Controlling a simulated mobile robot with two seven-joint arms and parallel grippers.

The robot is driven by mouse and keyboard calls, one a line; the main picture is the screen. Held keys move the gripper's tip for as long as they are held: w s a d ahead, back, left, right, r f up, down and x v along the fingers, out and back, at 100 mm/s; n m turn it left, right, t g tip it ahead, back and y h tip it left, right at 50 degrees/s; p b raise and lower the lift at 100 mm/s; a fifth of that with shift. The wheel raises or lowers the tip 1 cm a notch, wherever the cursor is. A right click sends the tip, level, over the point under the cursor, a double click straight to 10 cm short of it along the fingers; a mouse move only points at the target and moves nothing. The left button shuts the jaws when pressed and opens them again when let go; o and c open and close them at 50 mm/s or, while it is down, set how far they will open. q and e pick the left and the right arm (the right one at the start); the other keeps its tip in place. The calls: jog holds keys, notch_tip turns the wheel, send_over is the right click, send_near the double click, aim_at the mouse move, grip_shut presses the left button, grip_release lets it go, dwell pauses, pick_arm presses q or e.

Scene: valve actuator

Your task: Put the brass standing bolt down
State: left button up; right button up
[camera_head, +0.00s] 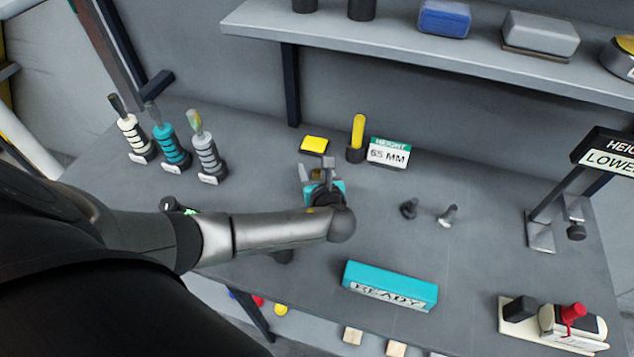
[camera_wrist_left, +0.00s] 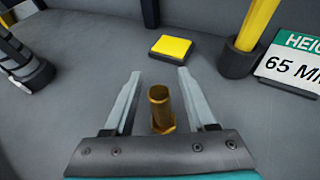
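The brass bolt (camera_wrist_left: 160,108) stands upright on the grey table in the left wrist view, between the two fingers of my left gripper (camera_wrist_left: 158,76). A gap shows on each side of the bolt, so the fingers are open and do not appear to touch it. A dark bolt (camera_head: 409,208) and a silver bolt (camera_head: 447,216) stand to the right. My right gripper is not in view.
A yellow block (camera_head: 313,144), a yellow post (camera_head: 357,133) and a "65 MM" sign (camera_head: 388,153) are behind the gripper. Three banded handles (camera_head: 170,148) stand at left. A teal "READY" block (camera_head: 390,287) lies in front. A shelf (camera_head: 400,55) runs along the back.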

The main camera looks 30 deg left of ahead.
pick_arm(q)
grip_shut()
dwell(0.6)
